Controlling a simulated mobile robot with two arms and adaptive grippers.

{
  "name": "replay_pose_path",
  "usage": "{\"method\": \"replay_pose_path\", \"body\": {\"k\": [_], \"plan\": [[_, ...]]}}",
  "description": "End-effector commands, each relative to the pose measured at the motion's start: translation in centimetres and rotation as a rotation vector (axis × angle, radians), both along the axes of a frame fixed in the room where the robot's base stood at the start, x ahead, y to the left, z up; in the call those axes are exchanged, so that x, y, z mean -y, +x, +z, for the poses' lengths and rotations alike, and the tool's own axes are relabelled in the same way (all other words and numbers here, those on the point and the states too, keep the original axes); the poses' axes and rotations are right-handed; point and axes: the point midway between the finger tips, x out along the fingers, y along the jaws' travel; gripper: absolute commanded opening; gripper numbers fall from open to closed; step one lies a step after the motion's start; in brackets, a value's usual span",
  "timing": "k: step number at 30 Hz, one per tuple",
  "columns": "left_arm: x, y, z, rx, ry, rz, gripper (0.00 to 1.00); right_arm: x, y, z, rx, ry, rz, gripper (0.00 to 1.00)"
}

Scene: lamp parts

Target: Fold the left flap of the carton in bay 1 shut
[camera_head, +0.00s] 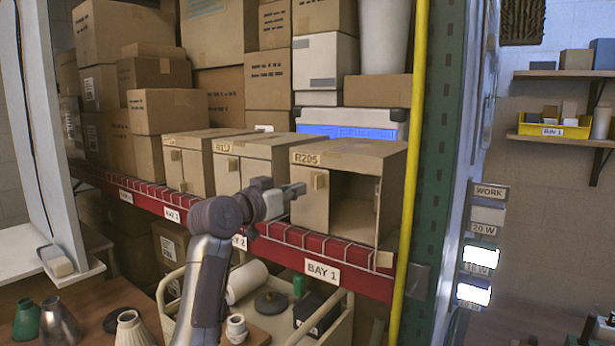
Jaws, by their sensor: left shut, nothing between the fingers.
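The carton in bay 1 (365,152), marked R205, stands on the red-edged shelf. Its left flap (310,212), with a small block-like tab, covers the left half of the front and looks shut or nearly so; a slight gap cannot be ruled out. The right half of the front is open and shows the dark inside. My left gripper (297,190) is shut and empty, with its tips at the outer left edge of the left flap, beside the tab. I cannot tell whether they touch the flap. My right gripper is not in view.
Two similar cartons (255,145) (198,140) stand to the left on the shelf. A yellow pole (412,150) and green rack post (443,140) rise at the right. Below is a cart (345,325) with lamp parts. A blue crate (350,131) sits behind.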

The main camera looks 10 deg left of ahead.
Motion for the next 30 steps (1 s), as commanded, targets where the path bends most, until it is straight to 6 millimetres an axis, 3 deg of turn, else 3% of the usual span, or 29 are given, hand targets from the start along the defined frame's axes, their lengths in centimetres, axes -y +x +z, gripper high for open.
{"method": "replay_pose_path", "body": {"k": [3, 9, 30], "plan": [[1.0, 1.9, 0.5, -0.003, -0.003, -0.001, 0.0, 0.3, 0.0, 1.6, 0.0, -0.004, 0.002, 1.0], [1.7, 3.6, 0.2, -0.001, -0.002, 0.0, 0.0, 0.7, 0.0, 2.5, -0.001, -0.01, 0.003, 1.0], [2.2, 4.8, 0.0, 0.0, 0.001, 0.002, 0.0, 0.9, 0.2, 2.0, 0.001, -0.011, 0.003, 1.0]]}}
